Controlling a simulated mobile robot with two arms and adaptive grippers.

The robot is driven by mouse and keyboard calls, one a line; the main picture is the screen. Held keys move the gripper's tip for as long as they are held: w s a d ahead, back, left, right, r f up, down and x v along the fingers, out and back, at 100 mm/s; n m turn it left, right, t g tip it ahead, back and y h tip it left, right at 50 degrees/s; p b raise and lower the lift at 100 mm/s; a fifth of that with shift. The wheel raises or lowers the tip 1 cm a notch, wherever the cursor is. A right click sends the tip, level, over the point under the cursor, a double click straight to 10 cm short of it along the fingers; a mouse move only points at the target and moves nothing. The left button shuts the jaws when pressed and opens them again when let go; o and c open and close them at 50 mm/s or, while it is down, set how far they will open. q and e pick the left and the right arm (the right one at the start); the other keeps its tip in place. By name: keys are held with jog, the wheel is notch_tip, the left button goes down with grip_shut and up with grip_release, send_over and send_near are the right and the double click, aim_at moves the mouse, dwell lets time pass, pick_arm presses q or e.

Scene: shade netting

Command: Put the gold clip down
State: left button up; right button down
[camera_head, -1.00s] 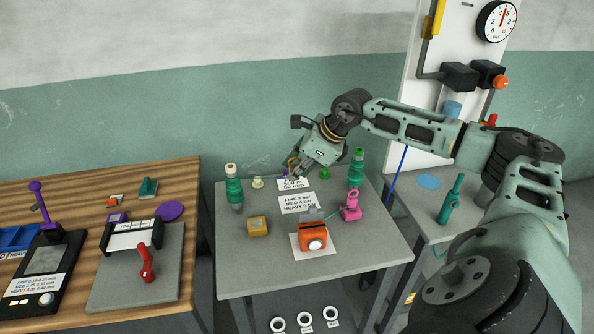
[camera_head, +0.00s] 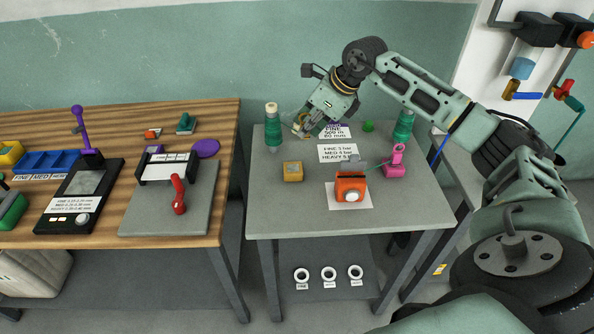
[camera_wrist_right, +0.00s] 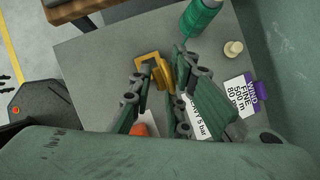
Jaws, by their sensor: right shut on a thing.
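My right gripper (camera_head: 303,128) is above the back left of the grey table (camera_head: 268,210), close to the left green spool (camera_head: 273,128). It is shut on the gold clip (camera_wrist_right: 163,74), which shows between the fingertips in the right wrist view. In the head view the clip is a small gold patch, partly hidden by the fingers. The clip appears to be held above the table; the exact gap cannot be told. My left gripper is not in view.
An orange device (camera_head: 350,188) sits on a white card, with a pink clamp (camera_head: 396,162) to its right. Printed cards (camera_head: 338,153) lie mid-table. Another green spool (camera_head: 404,125) stands back right. A wooden table (camera_head: 225,150) adjoins on the left. The grey table's front left is clear.

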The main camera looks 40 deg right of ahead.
jog(key=a+f, duration=0.1)
jog(key=f, duration=0.1)
jog(key=w+a+f, duration=0.1)
jog(key=f, duration=0.3)
jog(key=shift+w+a, duration=0.3)
jog(key=shift+a, duration=0.1)
jog(key=shift+f+p, duration=0.45)
jog(key=shift+f, duration=2.1)
jog(key=c, duration=1.7)
grip_release()
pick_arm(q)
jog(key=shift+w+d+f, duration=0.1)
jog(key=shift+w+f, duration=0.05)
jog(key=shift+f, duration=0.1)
pick_arm(e)
jog(key=shift+o, duration=0.2)
